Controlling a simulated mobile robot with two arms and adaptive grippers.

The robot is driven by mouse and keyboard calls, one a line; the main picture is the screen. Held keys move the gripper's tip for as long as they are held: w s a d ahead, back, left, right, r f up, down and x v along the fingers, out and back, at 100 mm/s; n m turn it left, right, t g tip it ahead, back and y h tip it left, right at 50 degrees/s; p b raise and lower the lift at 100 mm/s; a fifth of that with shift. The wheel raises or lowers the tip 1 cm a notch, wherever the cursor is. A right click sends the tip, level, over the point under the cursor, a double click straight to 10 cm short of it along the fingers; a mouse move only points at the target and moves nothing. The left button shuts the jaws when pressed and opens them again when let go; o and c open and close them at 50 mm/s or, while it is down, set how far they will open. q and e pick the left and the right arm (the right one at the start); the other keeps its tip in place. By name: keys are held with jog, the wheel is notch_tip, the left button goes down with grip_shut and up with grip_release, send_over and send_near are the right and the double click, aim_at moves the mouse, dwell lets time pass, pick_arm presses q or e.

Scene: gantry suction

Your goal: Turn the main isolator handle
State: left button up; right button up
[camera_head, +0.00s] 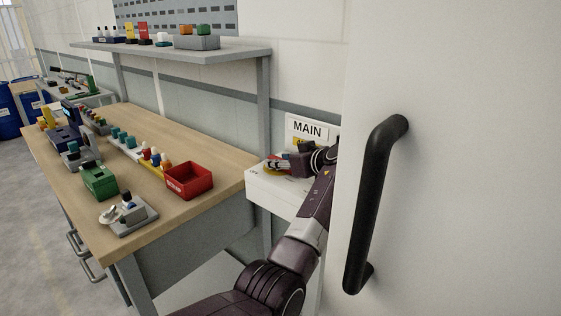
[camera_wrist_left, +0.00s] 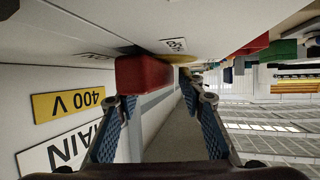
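The main isolator is a white box (camera_head: 271,191) on the wall at the end of the bench, under the MAIN sign (camera_head: 307,129). Its red handle (camera_wrist_left: 145,75) shows in the left wrist view, standing out from the box face, with part of a yellow disc (camera_wrist_left: 180,58) behind it. My left gripper (camera_head: 279,163) is at the front of the box and hides much of the handle in the head view. In the wrist view its two blue-padded fingers (camera_wrist_left: 166,101) are apart. The handle is just beyond the left-hand fingertip; contact cannot be told. My right gripper is not in view.
A wooden bench (camera_head: 225,165) bears a red bin (camera_head: 188,181), a green box (camera_head: 99,181) and several small parts. A shelf (camera_head: 250,52) hangs above it. A white panel with a black bar handle (camera_head: 371,200) stands close on the right.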

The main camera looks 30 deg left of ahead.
pick_arm(q)
jog(key=shift+r, duration=0.1)
jog(key=shift+r, duration=0.35)
notch_tip(320, 180, up, 9)
jog(key=shift+r, duration=0.1)
dwell(0.5)
